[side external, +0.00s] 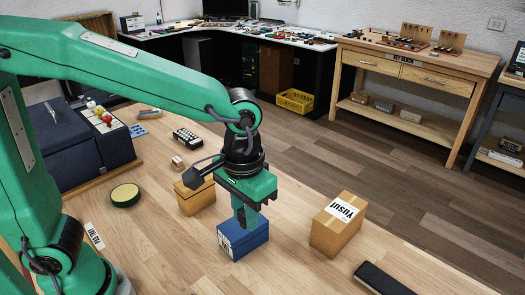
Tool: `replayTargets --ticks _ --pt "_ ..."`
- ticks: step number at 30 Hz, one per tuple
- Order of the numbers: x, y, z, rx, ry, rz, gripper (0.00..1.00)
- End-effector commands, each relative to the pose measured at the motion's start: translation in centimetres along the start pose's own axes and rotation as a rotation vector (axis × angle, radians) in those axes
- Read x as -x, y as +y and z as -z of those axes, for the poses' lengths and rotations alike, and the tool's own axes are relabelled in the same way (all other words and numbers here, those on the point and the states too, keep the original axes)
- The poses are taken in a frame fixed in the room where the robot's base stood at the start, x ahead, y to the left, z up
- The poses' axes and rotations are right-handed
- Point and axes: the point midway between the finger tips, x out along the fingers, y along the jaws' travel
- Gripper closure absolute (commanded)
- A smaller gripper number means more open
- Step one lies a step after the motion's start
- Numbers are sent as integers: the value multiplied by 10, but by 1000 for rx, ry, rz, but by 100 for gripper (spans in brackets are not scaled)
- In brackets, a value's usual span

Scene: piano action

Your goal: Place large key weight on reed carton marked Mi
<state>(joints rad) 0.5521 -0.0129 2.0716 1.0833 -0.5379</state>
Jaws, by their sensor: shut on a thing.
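My gripper (246,220) points straight down at the top of a small blue box (243,241) with a white label on its left face. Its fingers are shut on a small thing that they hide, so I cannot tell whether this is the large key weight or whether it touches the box. A tan carton (338,224) to the right has a white label that seems to read YUSUF. Another tan carton (194,200) stands behind and left of the blue box. I cannot read Mi on any label.
A round green and yellow tin (125,195), a small wooden block (178,162) and a black rack (187,138) stand to the left and behind. A black bar (383,279) lies at the front right. The table (290,270) is clear between the blue box and the bar.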

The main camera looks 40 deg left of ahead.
Motion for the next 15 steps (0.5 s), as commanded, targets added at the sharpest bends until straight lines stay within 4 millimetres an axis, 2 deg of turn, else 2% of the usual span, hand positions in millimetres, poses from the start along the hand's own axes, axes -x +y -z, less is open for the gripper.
replayTargets --ticks 6,15 --pt "-1 -4 -21 11 1 -1 100" --pt "-2 -6 -23 15 1 -1 100"
